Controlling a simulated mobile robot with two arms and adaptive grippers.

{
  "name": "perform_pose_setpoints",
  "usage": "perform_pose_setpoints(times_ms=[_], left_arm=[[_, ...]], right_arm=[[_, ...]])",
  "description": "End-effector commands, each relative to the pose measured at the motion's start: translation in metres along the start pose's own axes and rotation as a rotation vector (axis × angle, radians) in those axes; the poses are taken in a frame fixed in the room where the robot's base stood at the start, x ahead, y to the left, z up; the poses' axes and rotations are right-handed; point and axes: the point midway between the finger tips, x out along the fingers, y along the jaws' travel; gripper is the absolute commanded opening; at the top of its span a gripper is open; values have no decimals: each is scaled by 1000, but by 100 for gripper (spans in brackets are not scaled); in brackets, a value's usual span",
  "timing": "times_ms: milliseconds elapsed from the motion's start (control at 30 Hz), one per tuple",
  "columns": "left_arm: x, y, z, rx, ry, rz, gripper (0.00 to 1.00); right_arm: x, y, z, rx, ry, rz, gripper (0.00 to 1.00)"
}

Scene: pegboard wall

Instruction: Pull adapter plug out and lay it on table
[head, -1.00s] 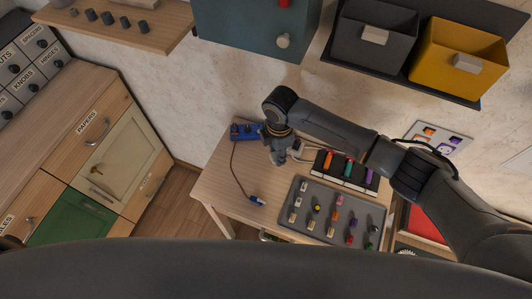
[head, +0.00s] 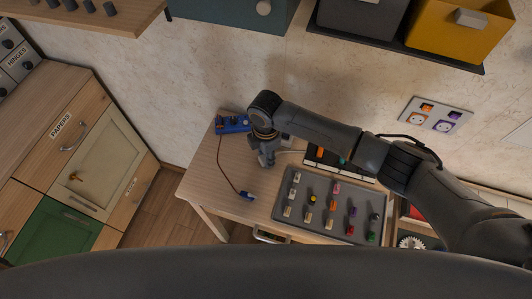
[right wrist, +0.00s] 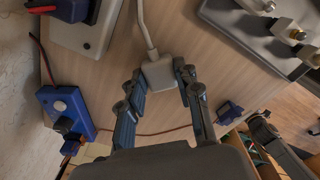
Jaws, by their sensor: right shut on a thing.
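The white adapter plug (right wrist: 158,74) shows in the right wrist view, with a pale cable running up from it. My right gripper (right wrist: 162,80) has its two fingers on either side of the plug and is shut on it. The plug is over the wooden table (head: 205,180); I cannot tell whether it touches the top. In the head view my right gripper (head: 266,161) is over the back part of the table, and it largely hides the plug.
A blue socket box (head: 234,124) stands at the table's back left, its cord leading to a blue plug (head: 247,196). A grey tray (head: 300,226) of small coloured parts lies to the right. A wall socket panel (head: 436,117) is at right.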

Motion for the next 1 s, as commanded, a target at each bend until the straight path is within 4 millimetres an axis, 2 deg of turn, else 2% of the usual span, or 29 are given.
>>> perform_pose_setpoints(times_ms=[200, 233, 333, 367, 667, 1000], left_arm=[[0, 0, 0, 0, 0, 0, 45], [0, 0, 0, 0, 0, 0, 45], [0, 0, 0, 0, 0, 0, 45], [0, 0, 0, 0, 0, 0, 45], [-1, 0, 0, 0, 0, 0, 45], [-19, 0, -2, 0, 1, 0, 45]], right_arm=[[0, 0, 0, 0, 0, 1, 0], [0, 0, 0, 0, 0, 1, 37], [0, 0, 0, 0, 0, 1, 57], [0, 0, 0, 0, 0, 1, 59], [-1, 0, 0, 0, 0, 1, 59], [-19, 0, 0, 0, 1, 0, 59]])
